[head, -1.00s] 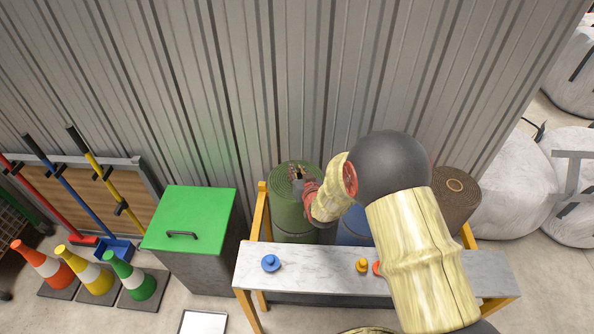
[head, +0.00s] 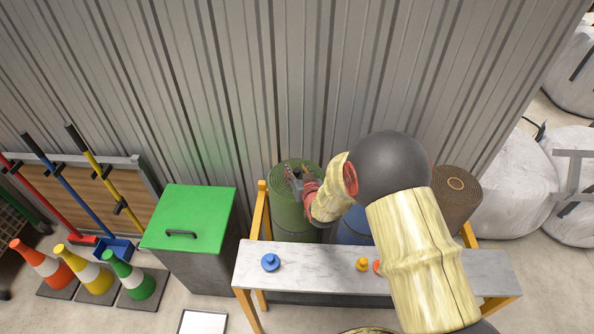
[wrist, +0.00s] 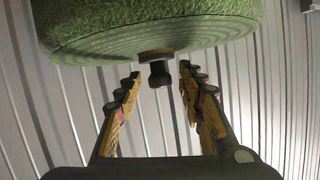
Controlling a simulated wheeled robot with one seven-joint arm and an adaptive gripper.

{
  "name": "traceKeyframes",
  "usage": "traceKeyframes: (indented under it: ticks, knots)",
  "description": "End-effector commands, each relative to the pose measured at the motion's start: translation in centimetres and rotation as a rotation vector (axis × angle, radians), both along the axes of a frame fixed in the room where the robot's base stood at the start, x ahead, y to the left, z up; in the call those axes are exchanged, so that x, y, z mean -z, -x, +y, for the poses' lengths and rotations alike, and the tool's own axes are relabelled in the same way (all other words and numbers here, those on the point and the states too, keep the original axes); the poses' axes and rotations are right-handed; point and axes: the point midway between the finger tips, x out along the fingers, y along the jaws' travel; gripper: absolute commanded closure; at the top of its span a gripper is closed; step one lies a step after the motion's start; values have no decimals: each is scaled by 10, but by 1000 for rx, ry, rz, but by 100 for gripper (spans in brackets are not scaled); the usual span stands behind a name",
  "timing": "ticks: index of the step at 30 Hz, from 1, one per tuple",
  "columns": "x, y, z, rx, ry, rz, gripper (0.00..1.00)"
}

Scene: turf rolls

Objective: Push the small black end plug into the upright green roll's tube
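The upright green roll (head: 290,216) stands behind the bench at its left end. In the wrist view its coiled end face (wrist: 90,48) fills the top, with the brownish tube end (wrist: 156,54) at its middle. The small black end plug (wrist: 159,74) is at that tube, its dark knob sticking out of the face; how deep it sits I cannot tell. My gripper (wrist: 159,84) is open, with one finger on each side of the plug and gaps between. In the head view my gripper (head: 297,178) is over the green roll's top and hides the plug.
The bench (head: 320,262) in front holds a blue plug (head: 270,262), an orange-yellow plug (head: 362,264) and a red one partly behind my arm. A blue roll (head: 354,228) and a brown roll (head: 455,200) stand right. A green-lidded bin (head: 190,220) stands left.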

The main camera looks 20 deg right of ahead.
Motion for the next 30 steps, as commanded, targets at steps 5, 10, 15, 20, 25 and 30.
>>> traceKeyframes:
  ticks: [5, 10, 15, 20, 25, 30]
  knots:
    - [-2, 4, 0, 0, 0, 0, 61]
    - [-9, 23, -1, 0, 0, 0, 61]
    - [-19, 52, -2, 0, 0, -1, 61]
    - [-29, 79, -2, 0, 0, -1, 61]
    - [-37, 100, -3, 1, 0, -1, 61]
    - [-40, 111, -3, 1, 0, -1, 61]
